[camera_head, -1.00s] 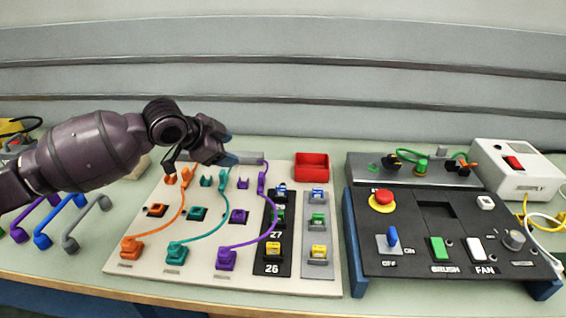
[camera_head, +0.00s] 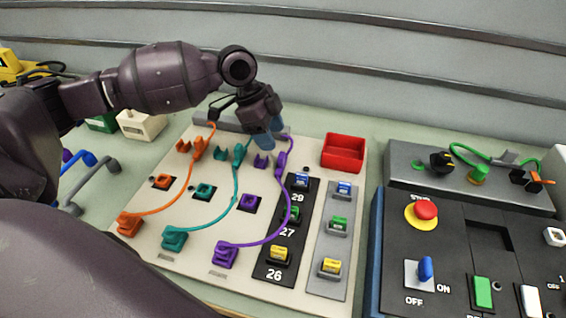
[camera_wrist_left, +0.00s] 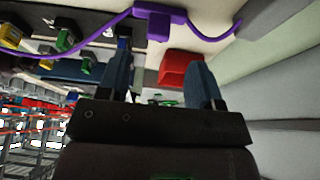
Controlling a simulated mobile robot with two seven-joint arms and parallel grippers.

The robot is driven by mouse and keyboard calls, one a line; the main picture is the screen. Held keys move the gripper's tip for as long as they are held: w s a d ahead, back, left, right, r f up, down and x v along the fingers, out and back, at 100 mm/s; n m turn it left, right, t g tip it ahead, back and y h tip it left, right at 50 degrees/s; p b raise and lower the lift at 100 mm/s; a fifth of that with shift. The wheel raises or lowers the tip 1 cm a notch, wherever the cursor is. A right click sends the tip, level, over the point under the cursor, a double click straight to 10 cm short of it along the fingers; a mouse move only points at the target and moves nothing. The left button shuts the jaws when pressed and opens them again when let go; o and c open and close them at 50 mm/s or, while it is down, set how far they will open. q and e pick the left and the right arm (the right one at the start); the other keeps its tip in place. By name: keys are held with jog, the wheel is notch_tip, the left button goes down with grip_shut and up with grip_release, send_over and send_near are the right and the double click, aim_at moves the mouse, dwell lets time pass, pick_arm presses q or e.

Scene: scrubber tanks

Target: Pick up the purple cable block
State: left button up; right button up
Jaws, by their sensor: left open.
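The purple cable has an inline block (camera_head: 282,163) near its upper end, at the top right of the cable board. Its other end meets a larger purple block (camera_head: 225,255) at the board's front edge. My left gripper (camera_head: 264,138) is open and empty, just left of and above the inline block in the head view. In the left wrist view, the purple block (camera_wrist_left: 159,22) lies beyond the open fingers (camera_wrist_left: 160,72), apart from them. My right gripper is not in view.
The teal cable's block (camera_head: 240,155) and orange cable's block (camera_head: 199,148) are left of the purple one. A red bin (camera_head: 343,153) stands to its right. A black switch strip (camera_head: 272,260) lies in front. A control panel (camera_head: 450,250) is farther right.

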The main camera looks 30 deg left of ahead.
aim_at(281, 155)
pick_arm(q)
jog(key=shift+b+x, duration=0.55)
jog(key=shift+x, duration=2.9)
jog(key=shift+s, duration=0.2)
jog(key=shift+r, duration=0.1)
jog(key=shift+c, duration=0.2)
jog(key=c, duration=1)
